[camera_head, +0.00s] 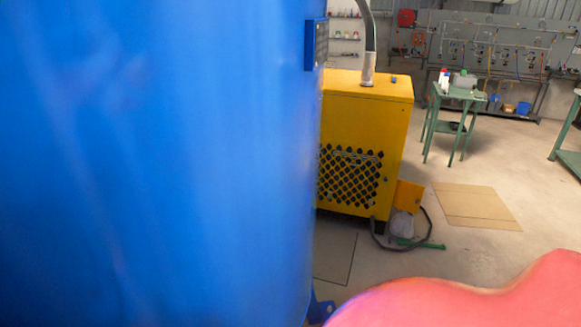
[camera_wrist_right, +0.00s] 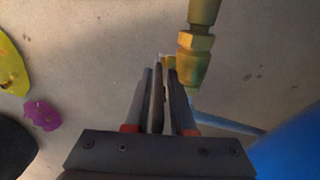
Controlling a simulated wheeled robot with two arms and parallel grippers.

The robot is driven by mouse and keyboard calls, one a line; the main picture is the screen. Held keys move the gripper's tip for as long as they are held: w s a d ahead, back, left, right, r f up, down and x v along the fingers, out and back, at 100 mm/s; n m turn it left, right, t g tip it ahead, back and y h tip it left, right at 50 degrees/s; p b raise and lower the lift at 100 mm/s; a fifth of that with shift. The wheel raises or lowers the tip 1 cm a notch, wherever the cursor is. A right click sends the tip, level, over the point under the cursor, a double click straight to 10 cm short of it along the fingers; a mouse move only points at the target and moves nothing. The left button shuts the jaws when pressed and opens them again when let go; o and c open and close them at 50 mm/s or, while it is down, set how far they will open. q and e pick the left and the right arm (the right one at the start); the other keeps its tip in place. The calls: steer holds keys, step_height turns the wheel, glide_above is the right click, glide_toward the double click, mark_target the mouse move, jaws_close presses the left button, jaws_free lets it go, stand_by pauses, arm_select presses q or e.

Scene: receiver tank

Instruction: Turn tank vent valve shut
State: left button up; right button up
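The blue tank (camera_head: 150,160) fills the left half of the head view, and part of it shows at the right edge of the right wrist view (camera_wrist_right: 292,145). A brass valve fitting with a hex nut (camera_wrist_right: 196,42) comes down from the top of the right wrist view. My right gripper (camera_wrist_right: 164,72) points up towards it, with its tips just left of the fitting's lower end. No valve handle is clearly seen. My left gripper is out of view.
A yellow machine (camera_head: 365,110) with a grille stands behind the tank, with a hose on top. A green table (camera_head: 458,95) with bottles stands further back. A yellow object (camera_wrist_right: 12,70) and a purple one (camera_wrist_right: 42,114) lie left of the gripper.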

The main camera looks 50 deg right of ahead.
step_height(320, 180, up, 17)
steer(key=p, duration=1.4)
steer(key=shift+r+p, duration=0.2)
steer(key=shift+p, duration=0.1)
steer(key=shift+d, duration=0.1)
